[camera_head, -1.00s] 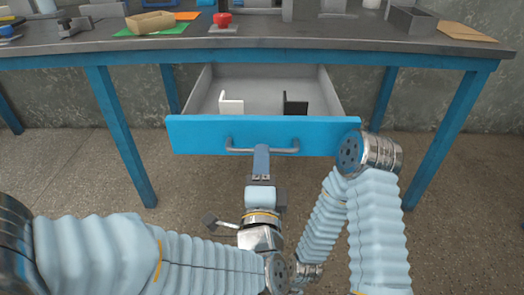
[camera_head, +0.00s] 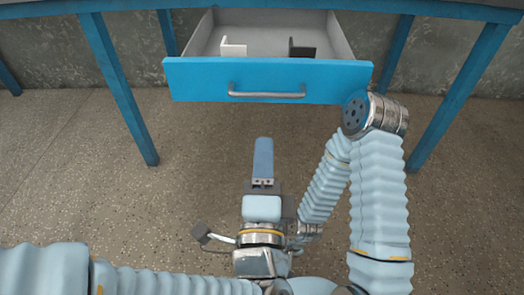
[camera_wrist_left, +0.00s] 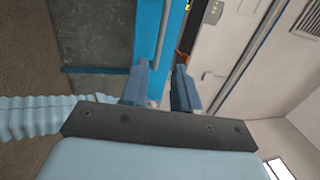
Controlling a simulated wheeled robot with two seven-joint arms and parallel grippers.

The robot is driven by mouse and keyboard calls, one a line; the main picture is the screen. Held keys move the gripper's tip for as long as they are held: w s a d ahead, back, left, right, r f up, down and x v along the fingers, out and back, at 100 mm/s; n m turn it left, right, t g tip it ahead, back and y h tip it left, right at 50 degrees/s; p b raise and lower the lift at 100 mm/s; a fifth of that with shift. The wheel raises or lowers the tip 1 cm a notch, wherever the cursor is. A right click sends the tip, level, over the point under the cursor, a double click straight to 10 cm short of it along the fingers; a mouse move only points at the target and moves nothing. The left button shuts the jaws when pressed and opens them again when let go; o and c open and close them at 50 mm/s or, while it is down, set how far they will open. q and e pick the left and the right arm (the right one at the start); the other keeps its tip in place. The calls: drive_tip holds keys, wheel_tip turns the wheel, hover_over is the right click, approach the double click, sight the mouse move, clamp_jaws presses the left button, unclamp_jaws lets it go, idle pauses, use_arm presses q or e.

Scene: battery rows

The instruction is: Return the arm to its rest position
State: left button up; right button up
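My left gripper (camera_head: 263,143) points forward below the blue drawer (camera_head: 200,80) in the head view, clear of its grey handle (camera_head: 266,94). In the left wrist view its two blue fingers (camera_wrist_left: 160,80) stand apart with nothing held between them. The handle (camera_wrist_left: 158,45) and the blue drawer front (camera_wrist_left: 173,35) lie beyond the fingertips there. The drawer stands pulled out from under the table. My right arm is bent at the right of the head view, and its gripper is not visible.
A white bracket (camera_head: 232,48) and a black bracket (camera_head: 301,50) are in the drawer. Blue table legs (camera_head: 125,100) stand on both sides. The speckled floor (camera_head: 200,150) is clear around my left gripper. A grey wall (camera_head: 60,60) is behind.

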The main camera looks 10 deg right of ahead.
use_arm(q)
drive_tip(key=w+a+f+n+g+y, duration=0.1)
drive_tip(key=w+a+f+n+g, duration=0.3)
drive_tip(key=f, duration=0.5)
drive_tip(key=w+a+f+n+g, duration=0.1)
drive_tip(key=w+f+n+g, duration=0.15)
drive_tip(key=w+f, duration=0.45)
drive_tip(key=w+a+f+n+g+y, duration=0.1)
drive_tip(key=w+a+f+n+g, duration=0.2)
drive_tip(key=f, duration=0.8)
drive_tip(key=s+a+f+n+g, duration=0.4)
drive_tip(key=s+a+f+n, duration=0.2)
drive_tip(key=f, duration=0.4)
drive_tip(key=s+a+f+n+g, duration=0.5)
drive_tip(key=a+f+n, duration=0.2)
drive_tip(key=f, duration=0.4)
wheel_tip(320, 180, up, 12)
drive_tip(key=s+p, duration=0.2)
drive_tip(key=p, duration=1.1)
drive_tip(key=shift+d+r+h, duration=0.2)
drive_tip(key=shift+d+h, duration=0.1)
drive_tip(key=shift+d, duration=0.05)
